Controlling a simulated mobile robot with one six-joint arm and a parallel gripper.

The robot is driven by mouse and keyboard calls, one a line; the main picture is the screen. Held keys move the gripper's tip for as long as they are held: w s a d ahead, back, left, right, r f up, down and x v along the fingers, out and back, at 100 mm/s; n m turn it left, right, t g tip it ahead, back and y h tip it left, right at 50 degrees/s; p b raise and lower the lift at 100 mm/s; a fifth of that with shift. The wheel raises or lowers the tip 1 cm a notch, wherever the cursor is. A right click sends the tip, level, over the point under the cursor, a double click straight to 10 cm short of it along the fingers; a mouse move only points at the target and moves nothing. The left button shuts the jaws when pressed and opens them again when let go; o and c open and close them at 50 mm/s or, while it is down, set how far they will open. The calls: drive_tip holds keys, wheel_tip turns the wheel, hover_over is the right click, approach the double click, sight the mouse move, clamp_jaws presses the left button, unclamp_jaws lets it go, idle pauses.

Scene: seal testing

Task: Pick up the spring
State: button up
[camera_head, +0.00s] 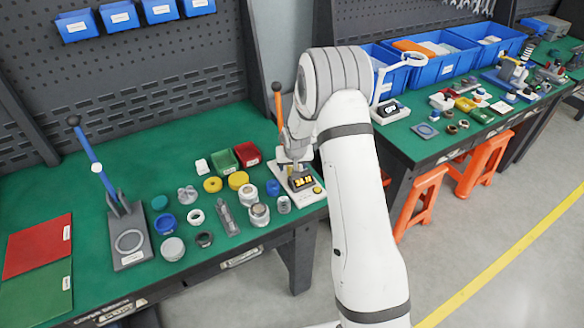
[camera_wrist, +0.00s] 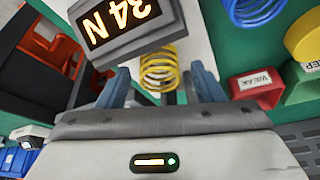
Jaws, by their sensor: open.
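A yellow coil spring (camera_wrist: 158,70) shows in the wrist view beside the display of the force tester (camera_wrist: 122,25), which reads 34 N. The tester's white base also shows in the head view (camera_head: 308,192) near the table's front right edge. My gripper (camera_wrist: 162,76) is open, with one finger on each side of the spring and a visible gap to each.
A red bin marked WEAK (camera_wrist: 256,84) and a green bin (camera_wrist: 298,84) stand beside the tester. Several rings and caps crowd the green table to its left. A lever press (camera_head: 128,240) stands further left. The tester's orange lever (camera_head: 278,108) rises close to my arm.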

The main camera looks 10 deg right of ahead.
drive_tip(key=shift+f, duration=0.1)
drive_tip(key=shift+c, duration=0.4)
drive_tip(key=c, duration=1)
